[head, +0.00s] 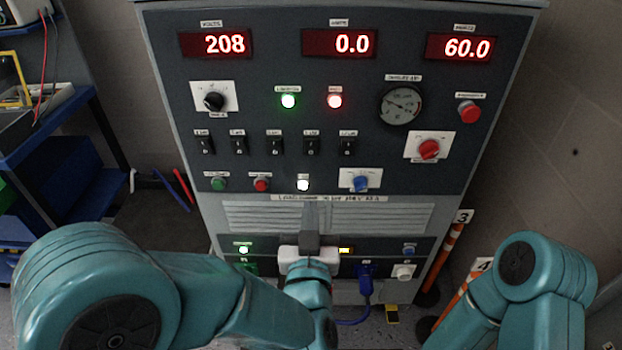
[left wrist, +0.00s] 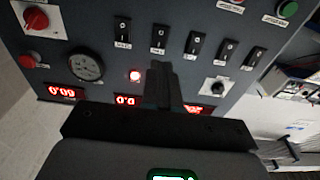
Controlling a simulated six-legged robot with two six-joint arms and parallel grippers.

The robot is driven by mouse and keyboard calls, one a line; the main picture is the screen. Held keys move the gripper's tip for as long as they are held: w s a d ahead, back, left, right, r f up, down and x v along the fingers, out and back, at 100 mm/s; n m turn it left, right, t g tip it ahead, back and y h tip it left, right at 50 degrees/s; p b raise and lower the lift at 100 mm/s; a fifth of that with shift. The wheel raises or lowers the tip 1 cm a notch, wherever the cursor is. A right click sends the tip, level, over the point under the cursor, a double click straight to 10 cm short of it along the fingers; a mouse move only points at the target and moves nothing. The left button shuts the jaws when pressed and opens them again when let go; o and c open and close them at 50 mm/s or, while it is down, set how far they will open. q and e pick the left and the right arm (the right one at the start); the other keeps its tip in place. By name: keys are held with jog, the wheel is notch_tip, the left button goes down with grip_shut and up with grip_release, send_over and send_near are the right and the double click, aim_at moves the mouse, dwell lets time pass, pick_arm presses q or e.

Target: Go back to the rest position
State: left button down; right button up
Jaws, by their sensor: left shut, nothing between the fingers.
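My left gripper (head: 310,212) is in front of the lower middle of the grey control cabinet (head: 330,212), pointing up in the picture. Its dark fingers are together with nothing between them. In the left wrist view the shut fingers (left wrist: 161,72) stand up in the centre, with the cabinet's panel upside down behind them. The fingers overlap the vent area in the head view; I cannot tell the exact gap to the cabinet. My right arm shows at the lower right of the head view, but its gripper is out of view.
The cabinet's displays read 208 (head: 215,44), 0.0 (head: 339,43) and 60.0 (head: 460,48). A blue plug (head: 365,278) with a cable sits low on the cabinet. Orange-and-white posts (head: 447,255) stand at its right. A blue shelf unit (head: 50,125) is at the left.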

pick_arm(q)
jog(key=w+a+f+n+g+y, duration=0.25)
jog(key=a+f+g, duration=0.25)
jog(key=a+f, duration=1.15)
jog(key=s+a+f+g, duration=0.2)
jog(key=s+f+g, duration=0.3)
jog(key=f, duration=0.7)
jog(key=s+d+f+g+h, duration=0.3)
jog(key=s+d+f+g, duration=0.1)
jog(key=s, duration=0.5)
jog(key=s+d+f+g+h, duration=0.3)
jog(key=s+f+g+h, duration=0.15)
jog(key=s, duration=0.55)
notch_tip(320, 180, up, 12)
jog(key=y+p, duration=0.1)
jog(key=p, duration=1.1)
jog(key=shift+d+r+m, duration=0.1)
jog(key=shift+m, duration=0.15)
